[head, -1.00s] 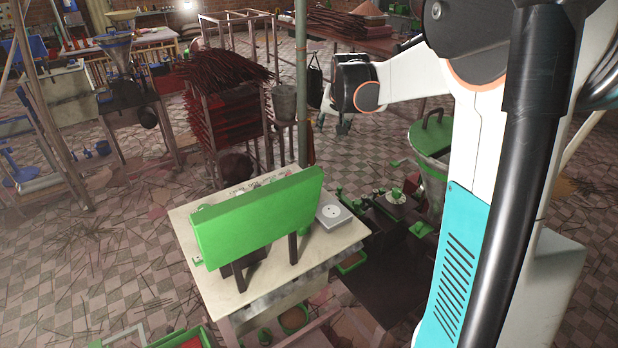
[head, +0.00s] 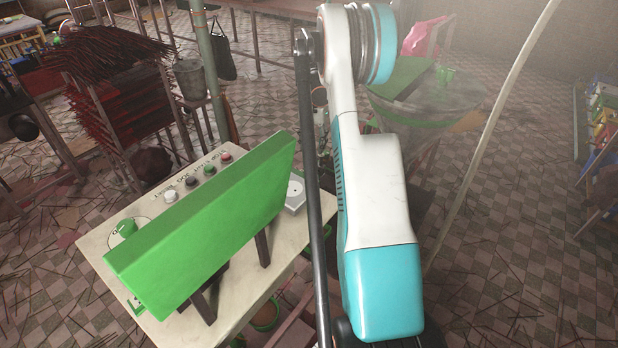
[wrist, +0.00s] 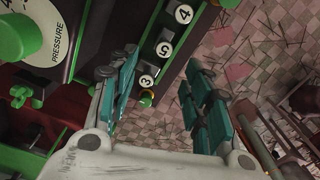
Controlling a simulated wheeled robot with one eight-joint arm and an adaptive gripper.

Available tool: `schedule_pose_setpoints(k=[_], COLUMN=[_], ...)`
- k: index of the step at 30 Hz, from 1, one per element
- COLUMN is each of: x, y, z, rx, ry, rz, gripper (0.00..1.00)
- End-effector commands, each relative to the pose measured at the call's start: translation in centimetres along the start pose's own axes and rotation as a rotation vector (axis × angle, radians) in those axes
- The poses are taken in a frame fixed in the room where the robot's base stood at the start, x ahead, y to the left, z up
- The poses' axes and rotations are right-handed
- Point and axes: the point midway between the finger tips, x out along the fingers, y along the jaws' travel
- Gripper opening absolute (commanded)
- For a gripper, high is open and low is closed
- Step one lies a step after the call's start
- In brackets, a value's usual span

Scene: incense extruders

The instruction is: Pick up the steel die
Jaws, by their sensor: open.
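I cannot pick out the steel die for certain in either view. My gripper (wrist: 160,88) is open in the wrist view, with its teal-padded fingers apart and nothing held between them. Beyond the fingers is a dark panel edged in green, with round number labels (wrist: 165,48) reading 4, 2 and 3. A small green and yellowish part (wrist: 147,98) shows between the fingers, beyond them. In the head view my gripper is out of sight, and my arm hides part of the area right of the table.
A pale table (head: 95,242) carries a green slanted panel (head: 200,225), several small knobs and a grey box with a white disc (head: 294,192). A white PRESSURE dial with a green knob (wrist: 25,35) is at left in the wrist view. A round table (head: 440,95) stands behind my arm.

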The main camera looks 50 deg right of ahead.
Motion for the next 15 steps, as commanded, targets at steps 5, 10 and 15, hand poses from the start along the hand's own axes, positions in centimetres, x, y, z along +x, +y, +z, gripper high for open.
schedule_pose_setpoints(k=[5, 10, 15], x=[3.6, 5.2, 5.9], y=[-0.1, -0.1, -0.2], z=[0.0, 0.0, 0.0], rx=[-0.001, -0.001, -0.001], ry=[0.001, 0.001, 0.002], rz=[-0.001, -0.001, -0.001], gripper=[0.45, 0.45, 0.45])
